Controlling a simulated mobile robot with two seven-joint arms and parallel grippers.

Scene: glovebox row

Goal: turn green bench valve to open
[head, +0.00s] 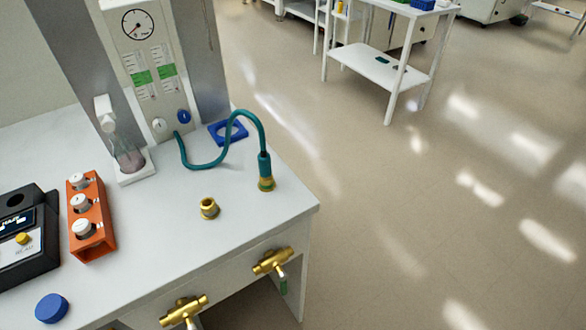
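A brass valve (271,261) is mounted on the front face of the white bench, near its right corner. Its lever hangs downward and ends in a green grip (283,287). A second brass valve (184,310) sits further left on the same face; its lever is cut off by the bottom edge, so its colour is unclear. Neither of my grippers shows in the head view.
On the white bench (150,235) stand a brass fitting (209,208), a teal hose with an upright end connector (265,172), an orange rack (92,215), a black device (25,240) and a blue cap (51,308). Open floor (430,220) lies right of the bench.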

